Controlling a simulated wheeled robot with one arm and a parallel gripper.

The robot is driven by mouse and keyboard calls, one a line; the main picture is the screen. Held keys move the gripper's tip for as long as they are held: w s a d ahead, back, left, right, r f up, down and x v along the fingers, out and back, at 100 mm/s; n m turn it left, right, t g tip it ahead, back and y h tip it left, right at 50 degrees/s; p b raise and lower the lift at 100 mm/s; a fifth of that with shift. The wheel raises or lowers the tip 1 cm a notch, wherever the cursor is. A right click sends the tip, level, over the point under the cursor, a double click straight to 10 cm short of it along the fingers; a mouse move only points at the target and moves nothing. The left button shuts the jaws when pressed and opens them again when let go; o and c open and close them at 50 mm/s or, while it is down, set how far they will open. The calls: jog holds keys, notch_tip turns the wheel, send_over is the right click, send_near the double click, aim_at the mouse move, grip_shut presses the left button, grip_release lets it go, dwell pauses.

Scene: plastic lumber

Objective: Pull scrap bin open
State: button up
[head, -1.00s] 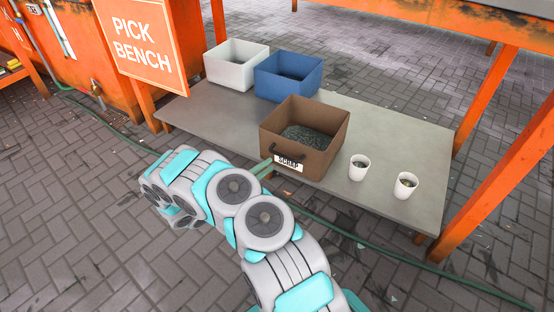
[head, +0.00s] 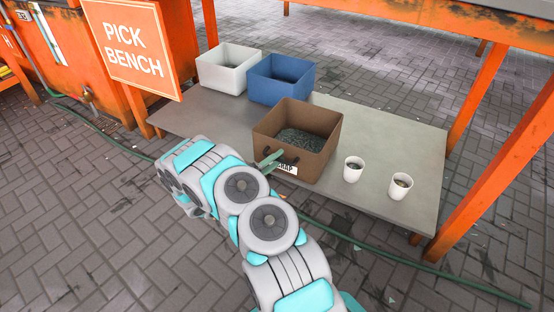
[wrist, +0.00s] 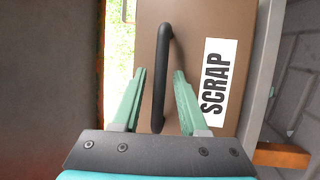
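The scrap bin (head: 310,163) is a brown open-topped box with dark grey scrap inside, standing on the grey bench shelf. Its front carries a white SCRAP label and a black bar handle. In the wrist view the handle (wrist: 161,80) lies between the two green fingers of my gripper (wrist: 158,78), with a gap on each side. The SCRAP label (wrist: 214,82) is just right of the right finger. In the head view my gripper (head: 270,158) is at the bin's front face, and its fingers cover part of the handle and label.
A white bin (head: 229,68) and a blue bin (head: 281,80) stand behind on the grey shelf (head: 400,135). Two white cups (head: 353,169) (head: 401,186) stand right of the scrap bin. Orange posts (head: 490,185) frame the bench. A green hose (head: 350,238) crosses the paved floor.

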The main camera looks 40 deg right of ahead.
grip_shut()
dwell(1.2)
